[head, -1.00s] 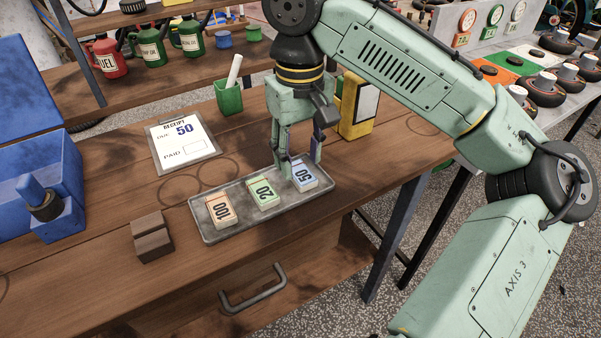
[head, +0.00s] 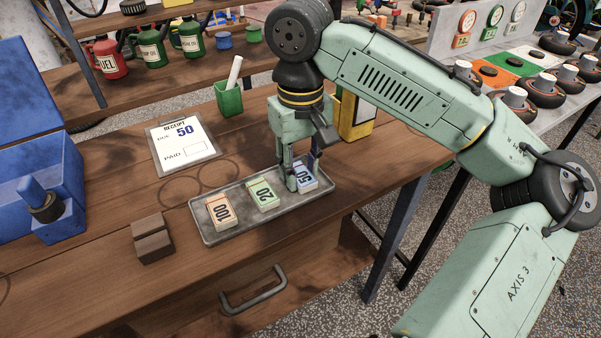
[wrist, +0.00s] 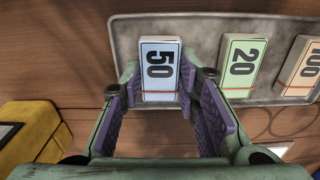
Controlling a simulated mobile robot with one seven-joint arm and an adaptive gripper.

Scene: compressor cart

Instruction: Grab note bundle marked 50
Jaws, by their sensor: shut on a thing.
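The blue note bundle marked 50 (head: 307,179) lies at the right end of a grey metal tray (head: 231,233). My gripper (head: 301,182) points down with its fingers on either side of this bundle. In the wrist view, the bundle marked 50 (wrist: 159,68) sits between the fingertips, and my gripper (wrist: 160,88) is shut on it. The bundle still appears at tray level. The green bundle marked 20 (head: 264,193) and the orange bundle marked 100 (head: 221,212) lie to its left in the head view.
A receipt board (head: 183,143) showing 50 lies behind the tray. A green pen cup (head: 229,100) and a yellow device (head: 355,117) stand behind my gripper.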

